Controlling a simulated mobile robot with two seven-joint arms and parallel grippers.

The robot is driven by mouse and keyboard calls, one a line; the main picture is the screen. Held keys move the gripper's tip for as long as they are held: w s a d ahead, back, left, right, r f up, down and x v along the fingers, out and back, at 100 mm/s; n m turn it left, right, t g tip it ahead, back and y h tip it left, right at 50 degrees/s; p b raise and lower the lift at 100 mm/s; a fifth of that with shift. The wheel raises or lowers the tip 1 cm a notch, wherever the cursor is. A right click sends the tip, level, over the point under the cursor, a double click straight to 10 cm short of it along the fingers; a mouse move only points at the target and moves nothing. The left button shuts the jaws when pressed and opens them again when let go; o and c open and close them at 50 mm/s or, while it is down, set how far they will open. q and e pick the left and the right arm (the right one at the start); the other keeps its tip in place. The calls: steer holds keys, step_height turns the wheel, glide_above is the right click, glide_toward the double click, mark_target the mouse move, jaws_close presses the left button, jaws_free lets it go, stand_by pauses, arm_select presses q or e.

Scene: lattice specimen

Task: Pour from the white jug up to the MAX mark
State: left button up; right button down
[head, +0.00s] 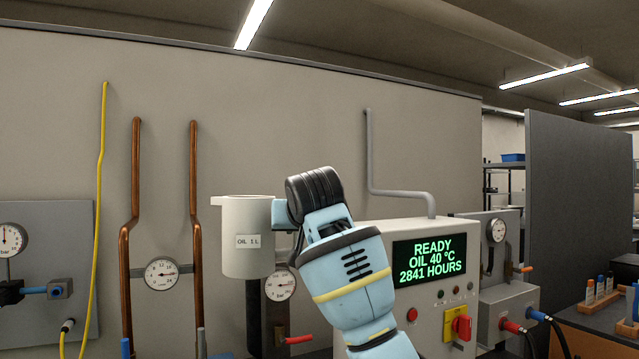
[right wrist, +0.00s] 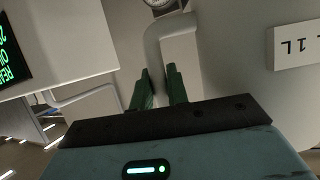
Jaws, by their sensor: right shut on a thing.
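The white jug (head: 244,262) is upright in the head view, left of centre, with a label reading "OIL 1L" and a short spout at its upper left. My right gripper (head: 282,213) is at the jug's right side. In the right wrist view, its green fingers (right wrist: 158,88) are shut on the jug's handle (right wrist: 154,55), and the jug body (right wrist: 240,85) fills the right side. The jug's contents are hidden, and no MAX mark can be seen. My left gripper is out of view.
Behind are copper pipes (head: 193,165), a yellow hose (head: 101,170) and a gauge (head: 161,274). A control box (head: 378,238) stands right, its screen (head: 429,259) reading "READY OIL 40 °C 2841 HOURS". A red-handled valve (head: 298,340) is below the jug.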

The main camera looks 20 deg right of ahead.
steer(key=a+f+n+y, duration=0.2)
steer(key=a+f, duration=0.2)
steer(key=f, duration=0.8)
steer(key=s+a+f+n+y, duration=0.1)
steer(key=a+f+n+y, duration=0.1)
steer(key=f, duration=1)
steer(key=a+f+n+y, duration=0.3)
steer(key=a+f, duration=0.3)
steer(key=f, duration=0.6)
steer(key=shift+s+a+f+y, duration=0.15)
steer(key=shift+s+a+y, duration=0.1)
steer(key=shift+s+y, duration=0.2)
steer(key=shift+w+d+f+n+t+h, duration=0.15)
steer(key=shift+d+n+h, duration=0.2)
steer(key=shift+n, duration=0.4)
steer(key=shift+w+d+f+n+t+h, duration=0.1)
steer(key=shift+d+f+n+t+h, duration=0.1)
steer(key=shift+n+h, duration=0.4)
